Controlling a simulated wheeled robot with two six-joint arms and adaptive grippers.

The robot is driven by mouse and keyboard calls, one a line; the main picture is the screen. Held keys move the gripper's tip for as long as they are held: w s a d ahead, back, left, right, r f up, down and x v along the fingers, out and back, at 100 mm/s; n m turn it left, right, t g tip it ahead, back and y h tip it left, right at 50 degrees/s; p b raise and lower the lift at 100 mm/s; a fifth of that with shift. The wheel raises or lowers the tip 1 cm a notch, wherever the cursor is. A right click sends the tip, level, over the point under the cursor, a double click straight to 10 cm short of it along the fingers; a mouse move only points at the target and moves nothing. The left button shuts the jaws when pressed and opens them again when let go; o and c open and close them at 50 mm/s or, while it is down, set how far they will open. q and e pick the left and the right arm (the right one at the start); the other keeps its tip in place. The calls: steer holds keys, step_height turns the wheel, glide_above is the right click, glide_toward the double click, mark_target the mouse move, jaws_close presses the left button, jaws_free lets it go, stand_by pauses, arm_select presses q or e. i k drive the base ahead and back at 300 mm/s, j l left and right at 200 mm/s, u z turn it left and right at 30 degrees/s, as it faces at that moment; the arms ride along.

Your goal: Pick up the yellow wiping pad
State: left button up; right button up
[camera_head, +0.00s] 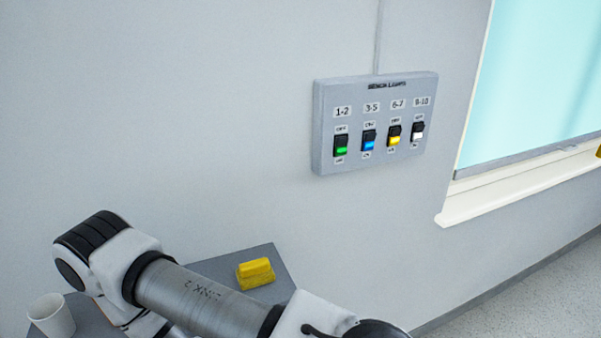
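The yellow wiping pad (255,273) lies on a small grey table top (268,255) below the wall, near its right part. It looks like a small block with a raised upper part. One of my arms crosses in front of the table, just below and left of the pad in the picture, and hides part of the table top. The arm runs out at the bottom edge. Neither of my grippers shows in this view.
A white cup (51,317) stands at the left of the table, beside my arm. A grey switch panel (373,122) with green, blue, yellow and white rocker switches hangs on the wall. A window with a pale sill (520,184) is at the right. Bare floor (530,300) lies lower right.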

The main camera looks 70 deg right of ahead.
mark_target(258, 272)
steer(key=z, duration=1.85)
steer(key=u, duration=0.5)
steer(key=k+l+u, duration=0.15)
steer(key=l+u, duration=0.3)
steer(key=k+l+u, duration=0.2)
steer(key=u, duration=0.25)
steer(key=k+l+u, duration=0.25)
steer(key=u, duration=0.2)
steer(key=k+l+u, duration=0.1)
steer(key=k+l, duration=0.2)
steer(key=i, duration=0.05)
